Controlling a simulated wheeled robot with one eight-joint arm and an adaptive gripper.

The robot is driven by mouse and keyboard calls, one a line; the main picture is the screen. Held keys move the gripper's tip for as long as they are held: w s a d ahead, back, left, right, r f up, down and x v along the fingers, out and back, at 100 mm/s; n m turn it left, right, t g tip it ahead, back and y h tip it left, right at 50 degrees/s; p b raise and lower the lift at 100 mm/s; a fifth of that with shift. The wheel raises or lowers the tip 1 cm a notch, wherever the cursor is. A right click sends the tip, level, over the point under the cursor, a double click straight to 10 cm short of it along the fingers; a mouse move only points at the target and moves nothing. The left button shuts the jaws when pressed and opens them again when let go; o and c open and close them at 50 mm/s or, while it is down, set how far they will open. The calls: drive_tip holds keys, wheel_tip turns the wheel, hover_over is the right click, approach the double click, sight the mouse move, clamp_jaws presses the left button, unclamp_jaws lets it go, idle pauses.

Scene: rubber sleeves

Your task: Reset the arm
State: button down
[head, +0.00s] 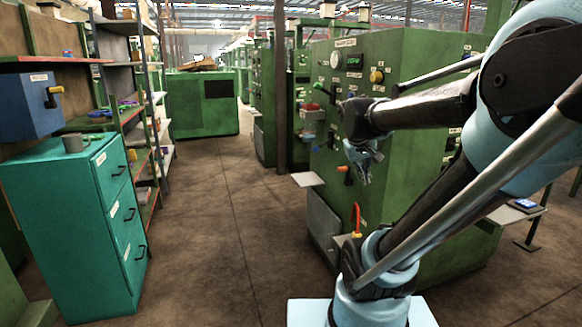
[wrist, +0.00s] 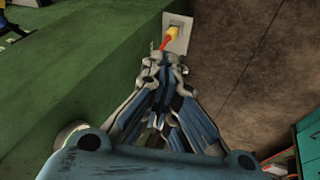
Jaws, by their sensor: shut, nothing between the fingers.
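My gripper (head: 366,178) hangs pointing down at the end of my raised arm, in front of the green machine (head: 405,60) in the head view. In the wrist view my gripper (wrist: 162,62) is shut with its fingertips together, and nothing is held. The wrist view shows the machine's green side (wrist: 60,80) at left. A small pale plate with a red and yellow part (wrist: 175,36) lies beyond the fingertips.
A small pale shelf (head: 307,179) juts from the machine. The brown floor (head: 205,240) between cabinet and machine is clear.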

drive_tip(key=s+a+f+m+g+y, duration=0.1)
drive_tip(key=s+a+f, duration=0.1)
drive_tip(key=s+f, duration=0.4)
drive_tip(key=s+a+f+g+y, duration=0.1)
drive_tip(key=s+a+f+y, duration=0.1)
drive_tip(key=s+f, duration=0.5)
drive_tip(key=s, duration=0.3)
drive_tip(key=shift+a+f+m, duration=0.2)
drive_tip(key=shift+a+m, duration=0.05)
drive_tip(key=shift+m, duration=0.15)
